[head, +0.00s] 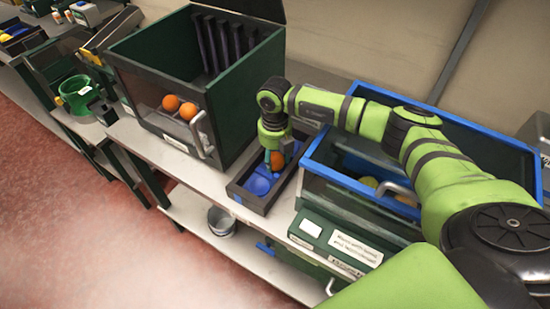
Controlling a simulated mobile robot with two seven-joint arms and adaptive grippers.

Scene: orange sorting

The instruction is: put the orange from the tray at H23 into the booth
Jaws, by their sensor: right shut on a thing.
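My right gripper (275,160) points down over a small dark tray (243,198) with blue cups. It is shut on an orange (278,161), partly hidden by the fingers, at the tray's far end; I cannot tell if the orange still touches its cup. The nearer blue cup is empty. Left of the tray stands a dark green open-topped box, which looks like the booth (165,133), with a clear front, a handle and dark upright slats inside. Two oranges show behind its front. No H23 label is readable. My left gripper is not in view.
A blue-rimmed clear-fronted bin (325,183) with yellowish fruit stands right of the tray, under my right arm. A green labelled panel (340,243) is in front of it. A green jar (78,93) is at the left. A metal bowl (221,221) sits on the lower shelf.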

